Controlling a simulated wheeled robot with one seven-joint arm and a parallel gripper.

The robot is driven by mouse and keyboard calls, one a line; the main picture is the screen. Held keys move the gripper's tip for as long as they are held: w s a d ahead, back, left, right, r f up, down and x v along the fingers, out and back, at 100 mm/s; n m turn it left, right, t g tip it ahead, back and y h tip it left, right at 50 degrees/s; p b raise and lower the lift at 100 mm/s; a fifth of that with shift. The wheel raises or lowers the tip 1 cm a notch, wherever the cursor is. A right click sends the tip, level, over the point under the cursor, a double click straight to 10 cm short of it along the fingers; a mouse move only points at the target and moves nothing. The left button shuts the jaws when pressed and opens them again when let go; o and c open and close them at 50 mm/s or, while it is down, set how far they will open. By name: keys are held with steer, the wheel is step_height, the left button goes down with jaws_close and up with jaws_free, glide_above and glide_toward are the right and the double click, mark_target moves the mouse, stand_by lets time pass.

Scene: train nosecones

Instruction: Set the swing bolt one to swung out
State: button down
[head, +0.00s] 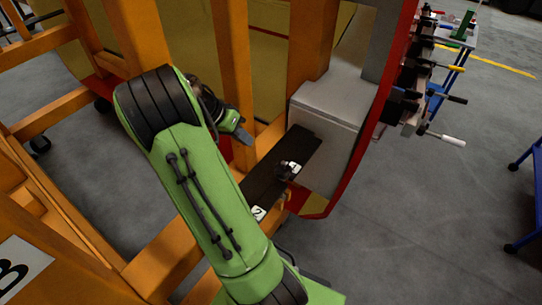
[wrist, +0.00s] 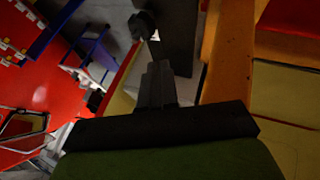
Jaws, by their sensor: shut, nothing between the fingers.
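A swing bolt (head: 284,173), a small dark knobbed piece, sits on a dark flat plate (head: 265,188) beside the white label marked 1 (head: 295,167). Whether it is swung in or out is too small to tell. My gripper (head: 243,136) is above and left of the plate, apart from the bolt in the head view. In the wrist view my gripper (wrist: 158,72) has its fingers together and empty. A dark round knob (wrist: 142,24) shows just beyond the fingertips; I cannot tell whether they touch.
A label marked 2 (head: 258,213) lies lower on the plate, partly beside my green arm. A grey box (head: 325,115) stands right behind the plate. Orange frame posts (head: 236,70) rise close to my gripper. Tools with handles (head: 415,95) hang at right. Open floor lies lower right.

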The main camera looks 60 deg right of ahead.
steer(key=s+d+f, duration=0.1)
steer(key=s+f, duration=0.1)
steer(key=s+d+f, duration=0.1)
steer(key=s+f, duration=0.1)
steer(key=s+d+f, duration=0.1)
steer(key=s+f, duration=0.2)
steer(key=shift+s, duration=0.1)
steer(key=shift+s+d+f, duration=0.1)
